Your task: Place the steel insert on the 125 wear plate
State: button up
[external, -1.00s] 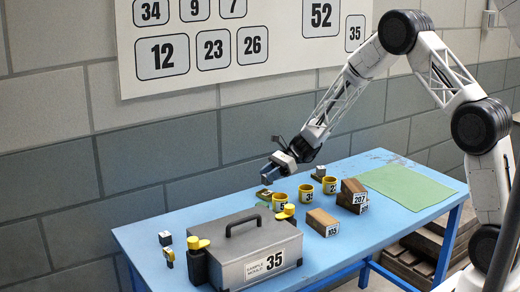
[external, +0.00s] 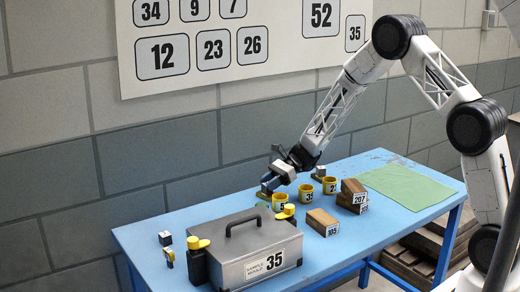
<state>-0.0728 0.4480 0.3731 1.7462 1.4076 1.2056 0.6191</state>
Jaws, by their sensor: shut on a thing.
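My gripper (external: 268,188) has dark fingers pointing down at the back middle of the blue table. It is shut on a small block, which looks like the steel insert but is mostly hidden by the fingers. It is low over a small yellow-green plate (external: 263,196); I cannot tell whether the block touches it. Another small plate (external: 315,179) carries a dark block with a pale top (external: 320,171), to the right. A similar block (external: 165,238) stands at the table's left. I cannot read 125 on any plate.
Yellow numbered cups (external: 306,196) stand close right of my gripper. Wooden blocks with number labels (external: 322,221) lie in front, others (external: 354,190) stacked to the right. A grey mould case (external: 245,250) marked 35 fills the front left. A green mat (external: 405,186) lies clear at right.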

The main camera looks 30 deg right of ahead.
jog(key=shift+f, duration=0.1)
jog(key=o, duration=1.1)
jog(key=shift+c, duration=0.2)
jog(key=v, duration=1.2)
